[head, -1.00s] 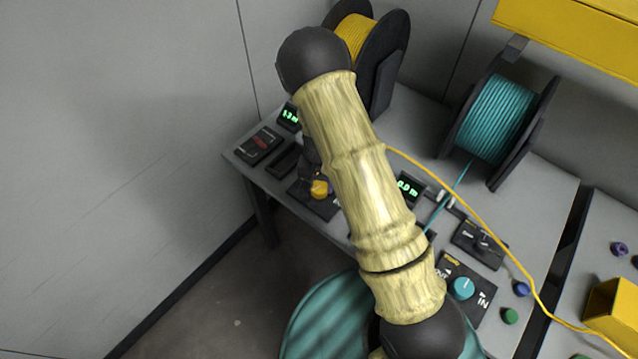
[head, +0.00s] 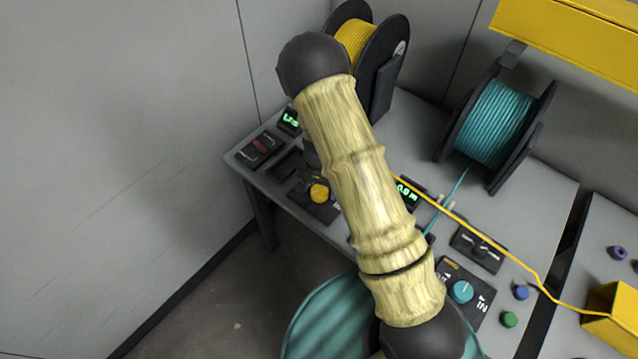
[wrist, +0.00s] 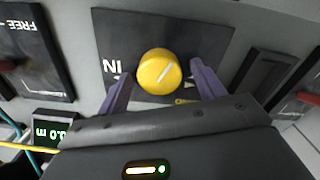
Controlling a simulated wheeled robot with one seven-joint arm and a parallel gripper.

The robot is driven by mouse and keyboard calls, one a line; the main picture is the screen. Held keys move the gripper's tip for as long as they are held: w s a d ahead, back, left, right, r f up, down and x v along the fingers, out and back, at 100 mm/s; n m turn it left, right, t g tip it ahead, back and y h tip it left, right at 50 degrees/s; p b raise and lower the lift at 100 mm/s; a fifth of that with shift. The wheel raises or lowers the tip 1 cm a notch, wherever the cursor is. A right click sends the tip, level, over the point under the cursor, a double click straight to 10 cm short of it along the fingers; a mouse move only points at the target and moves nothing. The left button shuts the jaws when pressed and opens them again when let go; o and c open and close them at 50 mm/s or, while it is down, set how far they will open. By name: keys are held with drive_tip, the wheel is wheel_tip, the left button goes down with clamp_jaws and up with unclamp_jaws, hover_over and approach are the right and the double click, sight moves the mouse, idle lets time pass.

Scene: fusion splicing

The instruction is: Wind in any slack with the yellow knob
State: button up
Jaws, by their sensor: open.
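The yellow cable (head: 480,226) runs from behind my arm to a yellow box at the right. The yellow spool (head: 356,40) stands at the back, partly hidden by my arm.
A teal spool (head: 495,122) stands at the back right, its cable running down the table. A teal knob (head: 460,291) sits on another "IN" plate. Green displays and a black switch box (head: 260,149) are on the table. A yellow box (head: 611,312) is at the right.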

sight(320, 190)
drive_tip(key=shift+w+r, duration=0.1)
drive_tip(key=shift+r, duration=0.4)
wheel_tip(320, 190, up, 16)
drive_tip(key=shift+r+b, duration=0.2)
drive_tip(key=shift+b, duration=0.1)
drive_tip(key=s+d+r+n+t, duration=0.1)
drive_tip(key=s+d+r+n, duration=0.1)
drive_tip(key=s+d, duration=0.3)
drive_tip(key=s+d+r+n+t, duration=0.1)
drive_tip(key=s+d+r+n, duration=0.2)
drive_tip(key=s, duration=0.7)
drive_tip(key=shift+s+d+r+t, duration=0.3)
drive_tip(key=shift+d+r, duration=0.4)
drive_tip(key=shift+d, duration=0.3)
idle(1.5)
